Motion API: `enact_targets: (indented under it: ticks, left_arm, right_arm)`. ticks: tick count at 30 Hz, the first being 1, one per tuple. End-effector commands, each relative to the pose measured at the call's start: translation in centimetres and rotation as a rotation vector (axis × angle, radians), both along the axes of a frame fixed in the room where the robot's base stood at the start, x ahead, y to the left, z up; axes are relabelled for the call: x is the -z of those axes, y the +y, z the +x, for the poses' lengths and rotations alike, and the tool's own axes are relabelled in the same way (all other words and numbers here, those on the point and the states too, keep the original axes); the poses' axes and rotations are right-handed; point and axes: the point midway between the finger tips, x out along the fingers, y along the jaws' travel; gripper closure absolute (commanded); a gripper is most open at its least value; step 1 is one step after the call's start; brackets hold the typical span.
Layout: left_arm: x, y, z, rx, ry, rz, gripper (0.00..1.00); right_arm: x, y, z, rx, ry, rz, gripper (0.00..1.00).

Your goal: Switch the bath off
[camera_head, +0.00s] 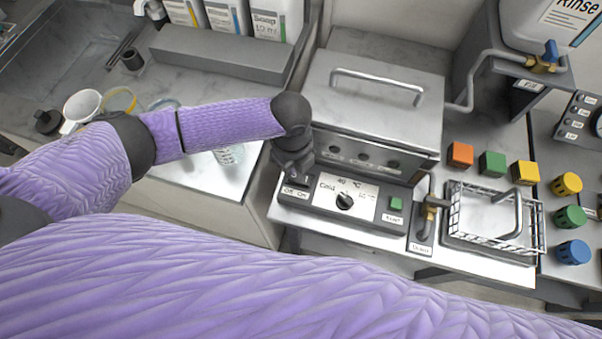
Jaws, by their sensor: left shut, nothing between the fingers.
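The bath (375,95) is a grey metal box with a lidded top and a bar handle, in the middle right of the head view. Its front panel (362,203) carries a black temperature knob (344,201), a green button (396,203) and an Off/On switch label (294,191) at the left end. My left gripper (292,178) is shut and empty, pointing down right at the Off/On end of the panel. It hides the switch itself, so I cannot tell the switch's position or whether I touch it. My right gripper is not in view.
A drain valve (431,205) and a wire basket (495,222) stand right of the panel. Orange, green and yellow cubes (492,164) and several coloured cylinders (567,184) lie farther right. Bottles (270,18) stand on a grey shelf behind my left arm. Cups (82,106) are at left.

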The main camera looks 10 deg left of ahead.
Motion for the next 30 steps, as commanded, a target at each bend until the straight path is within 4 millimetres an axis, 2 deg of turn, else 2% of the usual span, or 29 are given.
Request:
enact_targets:
  ticks: [30]
  left_arm:
    - [0.64,0.0,0.0,0.0,0.0,0.0,1.0]
  right_arm:
    - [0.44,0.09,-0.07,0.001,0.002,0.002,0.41]
